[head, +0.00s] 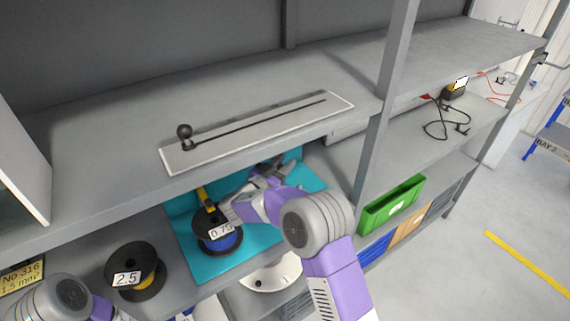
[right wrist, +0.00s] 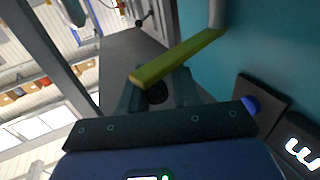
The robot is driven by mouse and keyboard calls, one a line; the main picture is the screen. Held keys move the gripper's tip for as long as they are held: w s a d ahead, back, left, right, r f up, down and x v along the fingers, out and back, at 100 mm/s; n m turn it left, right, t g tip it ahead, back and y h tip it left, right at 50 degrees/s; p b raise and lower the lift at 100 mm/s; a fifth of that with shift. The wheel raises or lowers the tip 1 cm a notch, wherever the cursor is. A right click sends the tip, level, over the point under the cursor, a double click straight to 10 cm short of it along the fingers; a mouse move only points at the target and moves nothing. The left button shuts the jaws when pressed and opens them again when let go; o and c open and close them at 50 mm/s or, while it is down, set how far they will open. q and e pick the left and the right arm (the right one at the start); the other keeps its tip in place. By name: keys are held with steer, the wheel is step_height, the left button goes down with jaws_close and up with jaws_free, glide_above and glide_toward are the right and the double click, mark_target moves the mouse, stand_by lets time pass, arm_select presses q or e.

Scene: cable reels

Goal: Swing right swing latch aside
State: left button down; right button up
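A yellow latch bar (right wrist: 180,57) runs from a grey post across the tips of my right gripper (right wrist: 158,88) in the right wrist view. The two fingers show apart, with a dark gap between them; the bar hides part of the tips. In the head view my right gripper (head: 270,172) is in front of the teal panel, right of the reel labelled 0.75 (head: 220,240). A yellow bar (head: 205,198) stands above that reel, left of my gripper; I cannot tell if it is the same bar. My left gripper is out of frame.
A reel labelled 2.5 (head: 136,272) sits on the lower shelf to the left. A slotted plate (head: 250,130) with a black knob (head: 184,132) lies on the shelf above. A grey post (head: 382,120) and a green bin (head: 392,205) are to the right.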

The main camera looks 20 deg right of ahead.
steer(key=shift+o, duration=1.2)
step_height(320, 180, up, 10)
steer(key=p, duration=0.1)
steer(key=shift+p, duration=0.35)
